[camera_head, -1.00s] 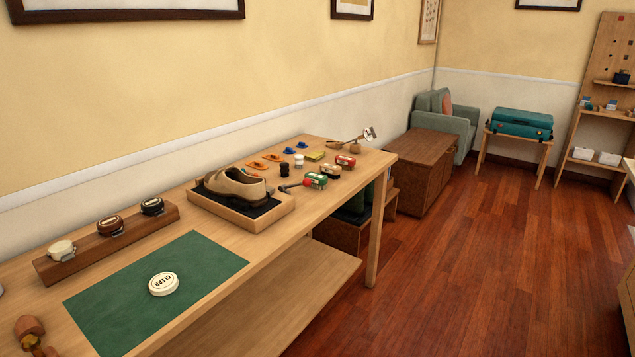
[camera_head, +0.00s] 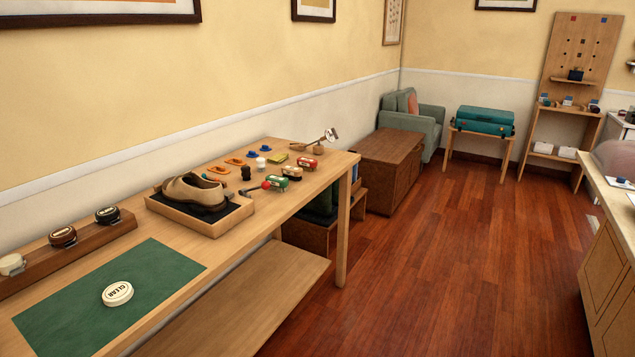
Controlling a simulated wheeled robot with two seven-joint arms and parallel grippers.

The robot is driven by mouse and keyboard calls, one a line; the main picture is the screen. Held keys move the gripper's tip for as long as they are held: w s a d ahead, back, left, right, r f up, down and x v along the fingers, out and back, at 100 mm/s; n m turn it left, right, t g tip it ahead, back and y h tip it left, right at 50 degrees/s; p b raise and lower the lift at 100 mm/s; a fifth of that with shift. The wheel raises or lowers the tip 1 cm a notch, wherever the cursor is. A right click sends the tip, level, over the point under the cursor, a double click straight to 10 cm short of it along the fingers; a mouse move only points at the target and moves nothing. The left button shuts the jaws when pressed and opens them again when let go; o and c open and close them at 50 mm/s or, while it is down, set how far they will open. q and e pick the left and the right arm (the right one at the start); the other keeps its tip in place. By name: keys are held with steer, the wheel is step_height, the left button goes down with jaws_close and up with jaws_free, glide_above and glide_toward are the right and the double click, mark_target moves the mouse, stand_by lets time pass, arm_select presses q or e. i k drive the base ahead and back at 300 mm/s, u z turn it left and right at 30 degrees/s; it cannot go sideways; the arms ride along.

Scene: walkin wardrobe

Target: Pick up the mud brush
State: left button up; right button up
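Several small brushes lie on the wooden workbench (camera_head: 235,258), right of a tan shoe (camera_head: 193,190) on a dark-topped wooden tray (camera_head: 213,229). They include a green one (camera_head: 276,183), a dark one with pale bristles (camera_head: 291,172) and a red one (camera_head: 307,164). A thin tool with a dark handle (camera_head: 250,189) lies just left of the green brush. I cannot tell which of these is the mud brush. Neither of my grippers is in view.
A round tin (camera_head: 118,293) lies on a green mat (camera_head: 75,313). A rack (camera_head: 70,250) with several jars stands at the left. Open red-brown floor (camera_head: 430,270) lies right of the bench; a wooden cabinet (camera_head: 612,240) stands at the right edge.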

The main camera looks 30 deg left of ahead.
mark_target(279, 184)
steer(key=i, duration=2.9)
steer(key=u, duration=2.35)
